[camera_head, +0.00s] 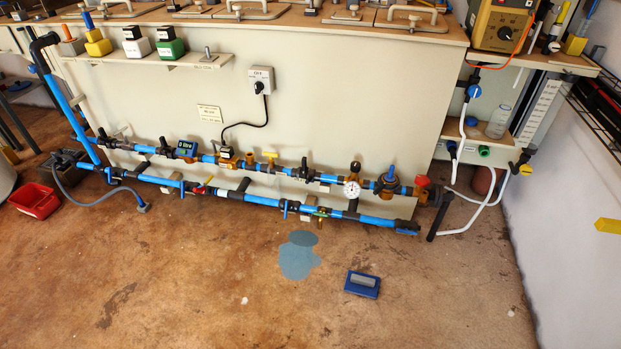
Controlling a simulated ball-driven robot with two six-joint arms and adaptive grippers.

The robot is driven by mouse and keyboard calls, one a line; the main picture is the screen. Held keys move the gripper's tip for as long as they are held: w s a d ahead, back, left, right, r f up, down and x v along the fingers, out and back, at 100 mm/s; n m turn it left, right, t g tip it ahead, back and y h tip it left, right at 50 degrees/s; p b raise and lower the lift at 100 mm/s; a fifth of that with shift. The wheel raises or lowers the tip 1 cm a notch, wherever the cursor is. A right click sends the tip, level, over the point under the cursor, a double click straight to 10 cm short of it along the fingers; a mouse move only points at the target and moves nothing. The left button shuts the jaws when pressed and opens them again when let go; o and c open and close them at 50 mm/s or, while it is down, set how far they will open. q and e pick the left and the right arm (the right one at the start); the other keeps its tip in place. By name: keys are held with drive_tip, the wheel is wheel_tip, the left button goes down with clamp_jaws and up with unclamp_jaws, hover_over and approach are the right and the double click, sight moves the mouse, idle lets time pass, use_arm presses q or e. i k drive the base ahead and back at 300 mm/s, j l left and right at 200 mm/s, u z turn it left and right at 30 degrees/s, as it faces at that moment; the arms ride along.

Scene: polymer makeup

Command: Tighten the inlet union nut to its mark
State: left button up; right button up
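A blue pipe assembly runs low along the front of a beige cabinet, in an upper pipe run (325,177) and a lower pipe run (262,200). Dark fittings sit along it, including one at the left end (103,138) and another farther right (164,146). I cannot tell which is the inlet union nut, and no tightening mark can be made out at this size. Neither of my grippers is in view.
A bluish puddle (298,258) and a blue case (362,284) lie on the brown floor before the pipes. A red bin (35,201) stands left. A grey hose (95,197) loops across the floor at left; white hoses (487,204) hang at right. The front floor is mostly clear.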

sight(310, 177)
drive_tip(key=l, duration=0.2)
drive_tip(key=i+j+z, duration=0.5)
drive_tip(key=i+j, duration=0.95)
drive_tip(key=j, duration=0.15)
